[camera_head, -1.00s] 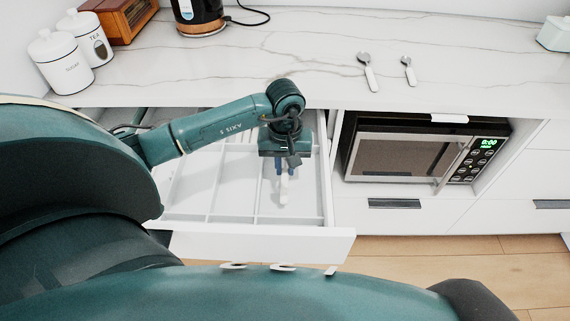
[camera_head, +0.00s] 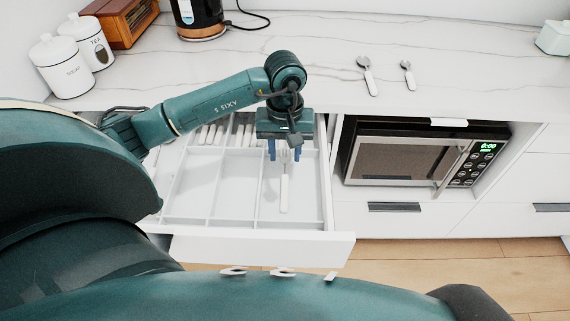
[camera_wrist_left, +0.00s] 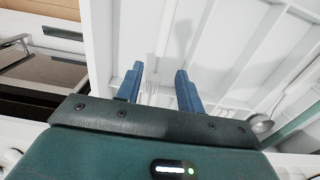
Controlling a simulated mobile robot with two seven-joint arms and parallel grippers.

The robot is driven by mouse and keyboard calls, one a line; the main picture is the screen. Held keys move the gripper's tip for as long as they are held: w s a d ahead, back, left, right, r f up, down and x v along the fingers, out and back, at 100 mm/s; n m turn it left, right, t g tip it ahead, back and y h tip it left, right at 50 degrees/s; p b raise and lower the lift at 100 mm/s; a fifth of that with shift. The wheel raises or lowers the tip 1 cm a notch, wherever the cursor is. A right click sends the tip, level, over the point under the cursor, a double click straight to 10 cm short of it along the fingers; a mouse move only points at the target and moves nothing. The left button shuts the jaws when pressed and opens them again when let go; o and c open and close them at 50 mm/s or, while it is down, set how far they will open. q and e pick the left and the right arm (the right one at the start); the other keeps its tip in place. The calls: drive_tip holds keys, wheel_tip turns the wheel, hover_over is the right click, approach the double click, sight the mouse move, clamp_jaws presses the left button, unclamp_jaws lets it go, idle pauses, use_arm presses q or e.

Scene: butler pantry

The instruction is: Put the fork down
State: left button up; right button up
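The fork (camera_head: 284,192) lies in the right-hand compartment of the open drawer (camera_head: 262,246), with its white handle toward the drawer front. My left gripper (camera_head: 285,152) is above the tine end of the fork, pointing down, with its two blue fingers apart. The left wrist view shows the open fingers (camera_wrist_left: 160,90) with the fork's tines (camera_wrist_left: 151,92) visible between and beyond them. The fork appears free of the fingers. My right gripper is not in view.
Several white-handled utensils (camera_head: 226,131) lie at the back of the drawer. Other front compartments are empty. Two spoons (camera_head: 367,76) (camera_head: 407,73) lie on the countertop (camera_head: 310,55). A microwave (camera_head: 405,155) is right of the drawer. Canisters (camera_head: 62,67) and a kettle (camera_head: 200,18) stand at the back left.

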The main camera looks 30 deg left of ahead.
use_arm(q)
wheel_tip(320, 180, up, 6)
idle(0.4)
idle(0.3)
